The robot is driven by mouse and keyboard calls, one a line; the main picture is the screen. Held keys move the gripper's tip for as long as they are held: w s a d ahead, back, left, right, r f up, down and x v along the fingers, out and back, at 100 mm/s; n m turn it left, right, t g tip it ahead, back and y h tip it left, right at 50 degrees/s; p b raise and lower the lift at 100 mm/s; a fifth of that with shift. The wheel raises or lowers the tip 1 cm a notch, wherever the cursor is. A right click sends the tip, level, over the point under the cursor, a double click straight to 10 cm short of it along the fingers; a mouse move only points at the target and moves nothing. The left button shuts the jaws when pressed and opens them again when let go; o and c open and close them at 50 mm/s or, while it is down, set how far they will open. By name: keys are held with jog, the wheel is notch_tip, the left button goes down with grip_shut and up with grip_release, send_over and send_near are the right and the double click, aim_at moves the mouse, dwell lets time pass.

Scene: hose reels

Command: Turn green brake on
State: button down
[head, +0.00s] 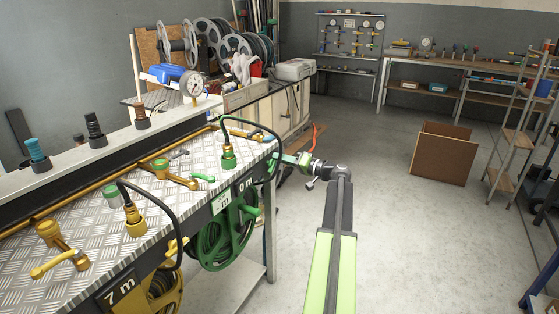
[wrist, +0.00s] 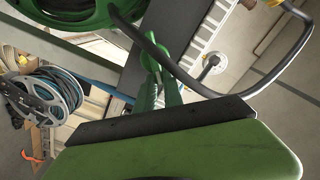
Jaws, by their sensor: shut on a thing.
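The green hose reel (head: 222,240) hangs under the front edge of the metal bench, beside a plate with white markings. It also shows at the top left of the wrist view (wrist: 68,14). My gripper (head: 284,158) reaches in from the right at the bench's right corner. In the wrist view my gripper (wrist: 160,85) is shut on a green part by the bench edge, which looks like the green brake (wrist: 149,62). The brake is small and mostly hidden by the fingers, so its angle cannot be told.
A black hose arches from the green fitting (head: 228,157) close to my gripper. A yellow reel (head: 165,295) and yellow fittings are at the left. A cardboard box (head: 443,153) stands on the floor at the right. The floor between is clear.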

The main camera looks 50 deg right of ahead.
jog(key=shift+w+f+m+b, duration=0.1)
jog(key=shift+f+m+b, duration=0.25)
jog(key=shift+m, duration=0.95)
jog(key=shift+s+f+m+b, duration=0.15)
jog(key=shift+f+m, duration=0.25)
jog(key=shift+m, duration=0.9)
jog(key=shift+w+f+m+b, duration=0.15)
jog(key=shift+f+m+b, duration=0.2)
jog(key=shift+m, duration=0.95)
jog(key=c, duration=1.4)
grip_release()
jog(key=shift+d, duration=0.1)
jog(key=v, duration=1.7)
jog(key=shift+d+r, duration=0.25)
